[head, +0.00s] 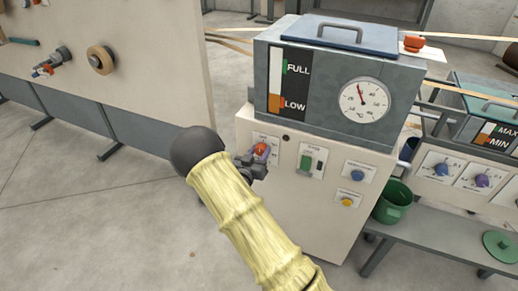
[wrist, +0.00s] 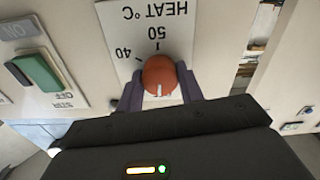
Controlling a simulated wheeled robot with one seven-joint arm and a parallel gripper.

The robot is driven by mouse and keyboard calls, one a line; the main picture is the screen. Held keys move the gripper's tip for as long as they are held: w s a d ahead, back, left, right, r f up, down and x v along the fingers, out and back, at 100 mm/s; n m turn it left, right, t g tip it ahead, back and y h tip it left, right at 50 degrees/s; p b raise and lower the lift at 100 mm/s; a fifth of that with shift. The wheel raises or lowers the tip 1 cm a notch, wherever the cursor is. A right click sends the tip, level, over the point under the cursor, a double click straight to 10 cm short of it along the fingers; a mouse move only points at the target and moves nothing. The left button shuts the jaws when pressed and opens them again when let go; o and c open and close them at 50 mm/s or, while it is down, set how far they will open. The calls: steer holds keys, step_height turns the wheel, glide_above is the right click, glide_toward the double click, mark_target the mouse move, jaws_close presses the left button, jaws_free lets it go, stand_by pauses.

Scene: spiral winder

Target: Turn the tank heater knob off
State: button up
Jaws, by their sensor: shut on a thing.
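The tank heater knob is a round orange-red knob (head: 261,149) on a white label plate on the front of the light machine cabinet. In the wrist view the knob (wrist: 160,73) sits between the two purple fingers of my gripper (wrist: 158,88), which is shut on it from both sides. The plate (wrist: 122,20) reads HEAT °C, upside down, with 40 and 50 visible. A white mark on the knob points toward the bottom of the wrist picture. The label there is mostly hidden. In the head view my gripper (head: 254,162) reaches the knob from the left.
A green switch (head: 306,162) is right of the knob, with blue (head: 354,177) and yellow (head: 347,202) knobs beyond. Above is a grey tank (head: 322,98) with a level strip and dial. A large panel (head: 130,60) stands left. A green bucket (head: 393,203) is at right.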

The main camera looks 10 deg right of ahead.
steer(key=shift+a+n+p, duration=0.1)
steer(key=shift+n+p, duration=0.2)
steer(key=shift+n, duration=0.3)
steer(key=o, duration=1)
steer(key=p+v, duration=0.1)
steer(key=v, duration=1.6)
steer(key=shift+s+p, duration=0.15)
steer(key=shift+p, duration=0.15)
steer(key=shift+a, duration=0.1)
